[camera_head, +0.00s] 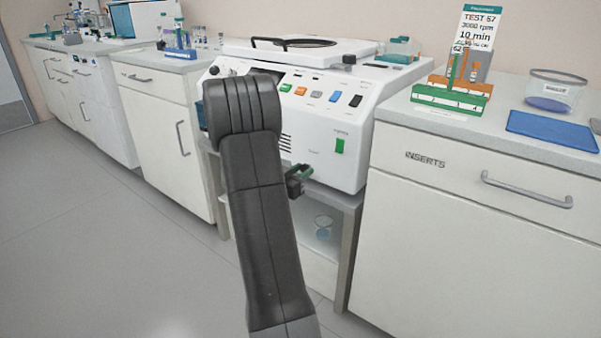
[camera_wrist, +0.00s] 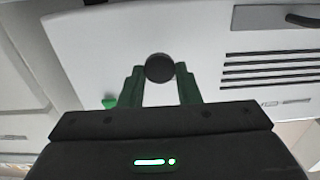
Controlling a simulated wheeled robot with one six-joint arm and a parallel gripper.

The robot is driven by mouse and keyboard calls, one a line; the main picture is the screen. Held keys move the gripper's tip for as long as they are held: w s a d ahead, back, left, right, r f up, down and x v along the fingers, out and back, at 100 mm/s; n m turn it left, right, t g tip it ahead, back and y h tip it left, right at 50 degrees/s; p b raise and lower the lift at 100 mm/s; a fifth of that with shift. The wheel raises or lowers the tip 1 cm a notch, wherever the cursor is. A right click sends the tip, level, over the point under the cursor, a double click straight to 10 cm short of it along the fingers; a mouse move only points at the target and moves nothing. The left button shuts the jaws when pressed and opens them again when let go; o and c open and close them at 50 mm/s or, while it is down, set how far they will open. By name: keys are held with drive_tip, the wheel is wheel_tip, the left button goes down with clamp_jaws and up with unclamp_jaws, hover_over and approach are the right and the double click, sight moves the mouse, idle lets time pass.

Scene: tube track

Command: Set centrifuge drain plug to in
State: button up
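The centrifuge (camera_head: 355,105) is a white benchtop unit with its round lid at the top. In the wrist view, a dark round knob, which looks like the drain plug (camera_wrist: 159,68), sits against the centrifuge's white wall (camera_wrist: 95,45). My gripper (camera_head: 303,172) is low at the centrifuge's front, partly behind my dark arm. In the wrist view its two green fingers (camera_wrist: 160,80) stand apart on either side of the knob, with a small gap at each side. I cannot tell how far the plug stands out. In the head view the plug cannot be made out.
A cabinet marked INSERTS (camera_head: 440,220) is close at right, another cabinet (camera_head: 160,135) at left. The front panel has several coloured buttons and a green switch (camera_head: 339,146). Open floor lies at left.

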drive_tip(key=shift+w+d+r+p, duration=0.15)
drive_tip(key=shift+w+d+p, duration=0.15)
drive_tip(key=shift+w+p, duration=0.05)
clamp_jaws()
drive_tip(key=shift+w+d+p, duration=0.3)
drive_tip(key=shift+w+d, duration=0.05)
drive_tip(key=shift+w, duration=0.2)
drive_tip(key=o, duration=1.1)
unclamp_jaws()
drive_tip(key=p+v, duration=0.3)
drive_tip(key=v, duration=1)
drive_tip(key=shift+s+a, duration=0.25)
drive_tip(key=shift+s, duration=0.1)
drive_tip(key=shift+w+d, duration=0.1)
drive_tip(key=shift+w, duration=0.05)
